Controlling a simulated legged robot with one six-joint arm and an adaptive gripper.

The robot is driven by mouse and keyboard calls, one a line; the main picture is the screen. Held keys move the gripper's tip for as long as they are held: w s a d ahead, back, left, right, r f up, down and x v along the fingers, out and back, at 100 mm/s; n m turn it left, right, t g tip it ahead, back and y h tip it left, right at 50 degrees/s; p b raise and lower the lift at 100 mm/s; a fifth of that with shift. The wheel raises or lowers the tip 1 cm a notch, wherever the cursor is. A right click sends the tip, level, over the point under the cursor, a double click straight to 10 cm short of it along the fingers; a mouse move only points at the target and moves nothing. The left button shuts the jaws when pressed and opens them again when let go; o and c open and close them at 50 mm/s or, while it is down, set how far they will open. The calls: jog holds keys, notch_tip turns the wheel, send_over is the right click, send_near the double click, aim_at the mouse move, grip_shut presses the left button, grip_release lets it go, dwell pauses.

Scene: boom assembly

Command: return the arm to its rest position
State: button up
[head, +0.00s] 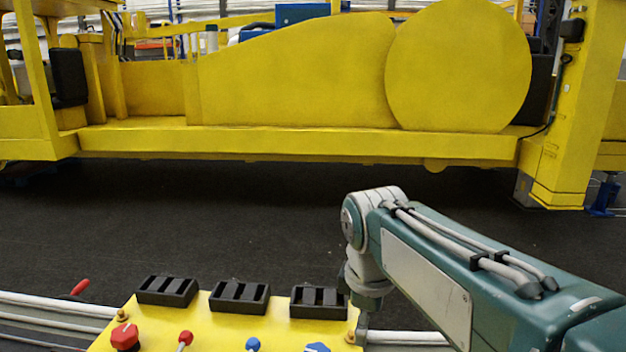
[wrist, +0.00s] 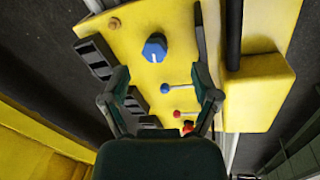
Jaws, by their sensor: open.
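My gripper (wrist: 167,86) is open and empty in the wrist view, its two dark fingers spread wide over the yellow control panel (wrist: 150,20). A blue lever (wrist: 167,91) and a red lever (wrist: 177,114) show between the fingers, and a blue knob (wrist: 155,47) lies beyond the tips. A red knob (wrist: 188,128) is partly hidden near the gripper body. In the head view my teal arm reaches in from the lower right and bends down at the panel's right edge. My gripper cannot be made out there.
Three black slotted blocks (head: 240,296) line the panel's far edge, and white rails (head: 55,303) run beside it. A large yellow boom machine (head: 290,75) stands across the back. Dark floor (head: 200,210) between them is clear.

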jog(key=s+d+f+m+t, duration=0.1)
jog(key=s+d+f+m, duration=0.2)
jog(key=s+m, duration=0.3)
jog(key=s+d+f+m+t, duration=0.2)
jog(key=s+d+f+m, duration=0.1)
jog(key=s+m, duration=0.4)
jog(key=shift+s+d+m+t, duration=0.3)
jog(key=shift+d+m, duration=0.1)
jog(key=shift+d, duration=0.35)
dwell(0.9)
